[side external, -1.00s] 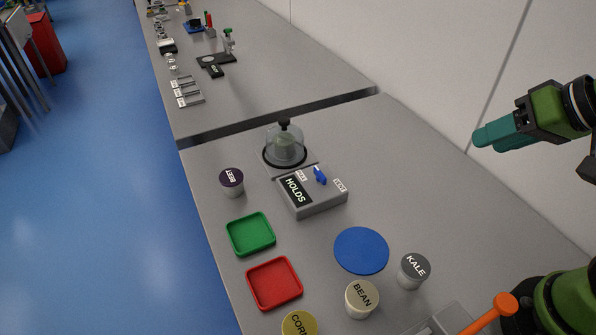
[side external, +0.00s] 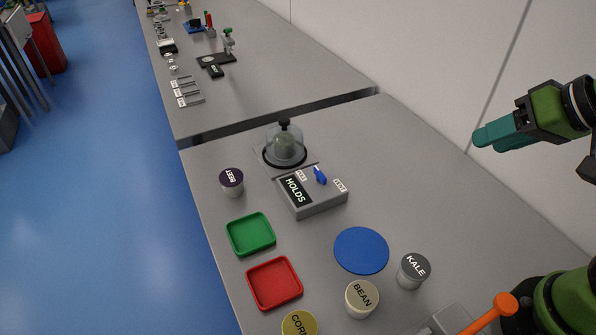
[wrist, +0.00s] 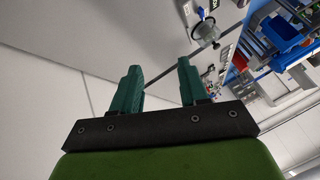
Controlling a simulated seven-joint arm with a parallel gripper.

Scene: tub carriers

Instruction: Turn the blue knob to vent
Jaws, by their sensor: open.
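The blue knob (side external: 320,176) sits on top of a grey box (side external: 322,204), between two small white labels. The right label (side external: 340,185) seems to read VENT; the left label (side external: 301,175) is too small to read surely. The box's dark display (side external: 297,190) reads HOLDS. Behind the box, a clear dome (side external: 285,148) with a black top covers something pale green on a plate. My gripper (side external: 482,140) is up at the right, well apart from the knob. In the wrist view its two teal fingers (wrist: 160,78) are apart with nothing between them.
Tubs marked BEET (side external: 231,182), KALE (side external: 413,271), BEAN (side external: 361,298) and CORN (side external: 299,325) stand on the bench. A green tray (side external: 251,235), a red tray (side external: 274,283) and a blue disc (side external: 361,250) lie near the box. An orange-ended handle (side external: 505,304) rises at the front right.

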